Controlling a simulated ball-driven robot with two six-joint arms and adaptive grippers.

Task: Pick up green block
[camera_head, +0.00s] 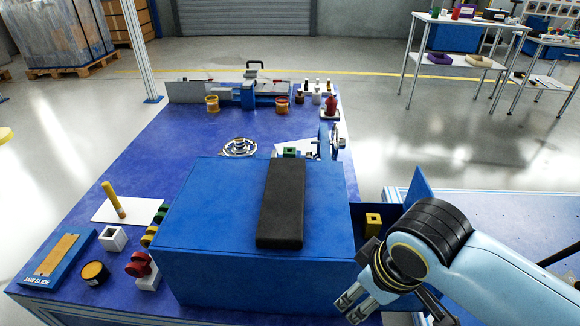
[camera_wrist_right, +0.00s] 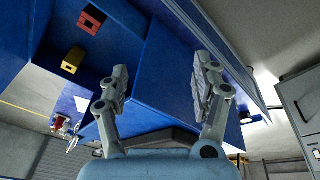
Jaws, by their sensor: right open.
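A small green block (camera_head: 290,152) shows behind the far end of the black pad, on the blue table. Its lower part is hidden by the big blue box and the pad. Another green piece (camera_head: 152,230) shows among coloured pieces along the left side of the blue box, partly hidden. My right gripper (camera_head: 392,308) is at the lower right of the head view, beside the blue box and far from both green pieces. In the wrist view its fingers (camera_wrist_right: 160,88) are spread with nothing between them. My left gripper is not in view.
The blue box (camera_head: 215,215) with the black pad (camera_head: 282,205) on top fills the table's near middle. A blue bin right of it holds a yellow block (camera_head: 373,224); the wrist view also shows a red block (camera_wrist_right: 92,18). The table's left middle is clear.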

